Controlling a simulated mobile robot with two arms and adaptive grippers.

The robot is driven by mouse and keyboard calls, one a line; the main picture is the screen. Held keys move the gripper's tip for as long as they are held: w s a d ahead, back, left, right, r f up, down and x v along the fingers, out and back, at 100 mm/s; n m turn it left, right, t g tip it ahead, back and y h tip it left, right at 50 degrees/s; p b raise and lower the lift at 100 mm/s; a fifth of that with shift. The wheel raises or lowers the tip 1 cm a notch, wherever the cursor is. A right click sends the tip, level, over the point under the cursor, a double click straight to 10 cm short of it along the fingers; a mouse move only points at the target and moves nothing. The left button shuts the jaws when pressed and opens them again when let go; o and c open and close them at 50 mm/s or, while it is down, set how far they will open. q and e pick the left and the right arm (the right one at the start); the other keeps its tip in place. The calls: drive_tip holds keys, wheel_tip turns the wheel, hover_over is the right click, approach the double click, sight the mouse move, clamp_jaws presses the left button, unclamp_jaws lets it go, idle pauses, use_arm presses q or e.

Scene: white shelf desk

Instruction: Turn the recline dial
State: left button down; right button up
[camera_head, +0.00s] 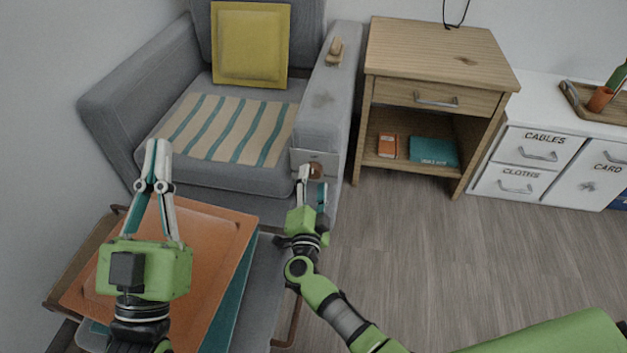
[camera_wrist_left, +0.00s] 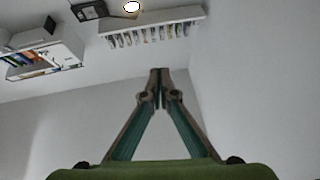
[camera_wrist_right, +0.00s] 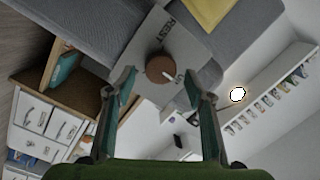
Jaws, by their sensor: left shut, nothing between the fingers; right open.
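The recline dial (camera_head: 316,170) is a round brown knob with a light mark, on a pale panel (camera_head: 329,160) at the front of the grey armchair's right armrest. In the right wrist view the dial (camera_wrist_right: 160,68) sits on its lettered panel (camera_wrist_right: 172,42), ahead of and between the fingertips. My right gripper (camera_head: 312,182) is open in front of the dial; the fingers partly cover it in the head view. Whether they touch it I cannot tell. In the right wrist view the gripper (camera_wrist_right: 163,85) is empty. My left gripper (camera_head: 157,160) is shut and empty, pointing up, also in the left wrist view (camera_wrist_left: 159,72).
The grey armchair (camera_head: 110,105) holds a yellow cushion (camera_head: 250,45) and striped cloth (camera_head: 228,128). An orange board (camera_head: 215,250) lies below my left gripper. A wooden side table (camera_head: 440,60) stands right of the chair. Floor (camera_head: 430,240) in front of it is clear.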

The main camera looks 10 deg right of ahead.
use_arm(q)
drive_tip(key=shift+s+a+r+t, duration=0.1)
drive_tip(key=shift+s+r+t, duration=0.75)
drive_tip(key=shift+r, duration=0.35)
use_arm(e)
drive_tip(key=shift+x, duration=0.95)
drive_tip(key=shift+c, duration=0.5)
